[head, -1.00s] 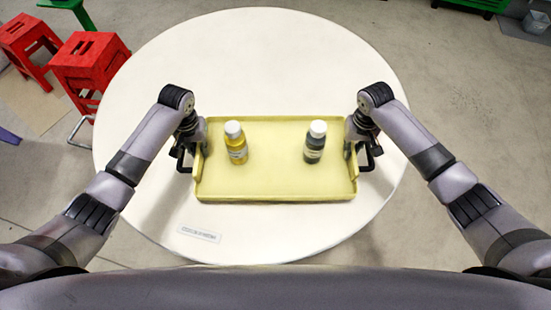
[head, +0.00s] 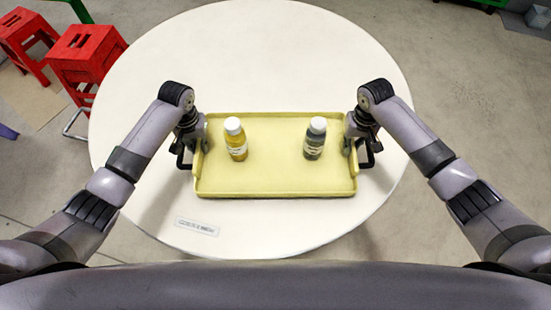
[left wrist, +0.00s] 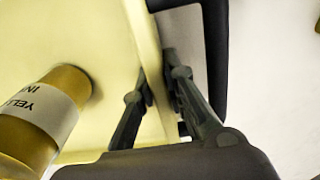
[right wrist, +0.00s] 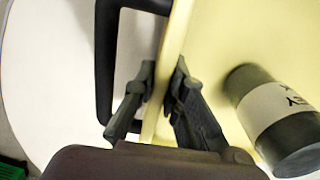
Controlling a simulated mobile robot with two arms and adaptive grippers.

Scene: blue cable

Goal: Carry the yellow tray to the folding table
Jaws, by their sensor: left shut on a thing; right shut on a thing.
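The yellow tray (head: 275,180) is level in front of me in the head view, over a round white table. A yellow ink bottle (head: 236,140) stands upright on its left part and a grey bottle (head: 315,139) on its right part. My left gripper (head: 196,150) is shut on the tray's left wall; the left wrist view shows its fingers (left wrist: 155,90) on both sides of that wall. My right gripper (head: 354,148) is shut on the right wall, also seen in the right wrist view (right wrist: 163,90). I cannot tell whether the tray touches the table.
The round white table (head: 250,50) spreads under and beyond the tray, its top otherwise clear except for a small label (head: 197,227) near the front left. Red stools (head: 87,55) stand on the floor at the left. Open floor (head: 470,110) lies to the right.

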